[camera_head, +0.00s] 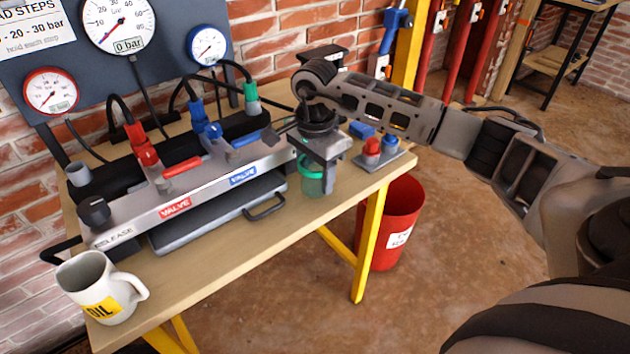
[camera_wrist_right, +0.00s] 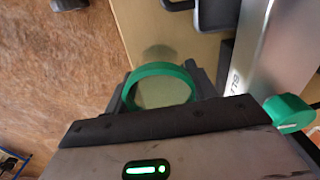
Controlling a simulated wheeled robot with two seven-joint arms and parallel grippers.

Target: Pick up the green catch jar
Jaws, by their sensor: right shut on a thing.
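The green catch jar (camera_head: 312,186) is translucent and stands at the right end of the valve block, near the front edge of the bench. My right gripper (camera_head: 318,162) comes down over it from above and is shut on it. The gripper hides much of the jar's upper part. In the right wrist view the jar shows as a green ring (camera_wrist_right: 160,68) between the fingers, its inside pale. I cannot tell whether its base touches the bench. My left gripper is not in view.
The valve block (camera_head: 200,190) with red and blue valves lies left of the jar. An OIL mug (camera_head: 98,285) stands at the bench's near left corner. A small tray (camera_head: 385,158) with red and blue pieces is right of the jar. A red bin (camera_head: 403,215) stands on the floor.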

